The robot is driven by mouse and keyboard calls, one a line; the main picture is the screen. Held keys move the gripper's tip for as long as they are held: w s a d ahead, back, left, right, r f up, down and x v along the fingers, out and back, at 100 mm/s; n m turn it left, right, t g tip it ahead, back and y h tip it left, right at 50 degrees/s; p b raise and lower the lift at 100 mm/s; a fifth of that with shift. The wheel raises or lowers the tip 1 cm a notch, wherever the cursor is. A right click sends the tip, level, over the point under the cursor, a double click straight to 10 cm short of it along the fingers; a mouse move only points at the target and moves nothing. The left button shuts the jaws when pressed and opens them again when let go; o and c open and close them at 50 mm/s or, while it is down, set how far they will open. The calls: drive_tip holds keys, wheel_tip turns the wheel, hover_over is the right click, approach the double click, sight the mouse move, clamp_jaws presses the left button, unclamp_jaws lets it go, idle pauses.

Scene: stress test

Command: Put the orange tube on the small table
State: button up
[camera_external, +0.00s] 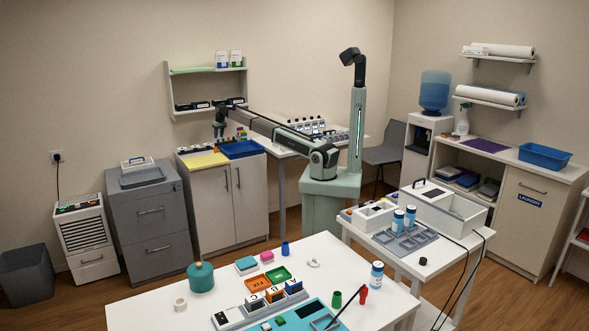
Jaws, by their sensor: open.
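My arm stretches left from its pale green base, and my gripper (219,136) hangs pointing down over the white cabinet. It is small in view, open, and no held thing shows in it. Below it on the cabinet top lie a yellow mat (206,160) and a blue tray (243,150). Several small coloured items (241,134), some orange-looking, stand at the back of the cabinet near my gripper. I cannot tell whether one is the orange tube. A smaller white table (455,250) at the right, likely the small table, carries bottles, a grey rack and an open white box.
A white table (140,312) in front holds a green jar (201,277), coloured trays, cups and a teal board. A bench with instruments (320,135) stands behind my arm. A wall shelf (208,90) hangs behind my gripper. Grey drawers (150,220) stand left of the cabinet.

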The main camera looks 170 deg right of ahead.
sight(215, 149)
drive_tip(key=d+f, duration=0.1)
drive_tip(key=f, duration=0.1)
drive_tip(key=s+d+f+n, duration=0.1)
drive_tip(key=f, duration=0.1)
drive_tip(key=d+f+n, duration=0.1)
drive_tip(key=f, duration=0.2)
drive_tip(key=shift+s+d+h, duration=0.2)
drive_tip(key=shift+d+h, duration=0.05)
drive_tip(key=shift+h, duration=0.15)
drive_tip(key=shift+x, duration=3.1)
drive_tip(key=shift+a, duration=0.15)
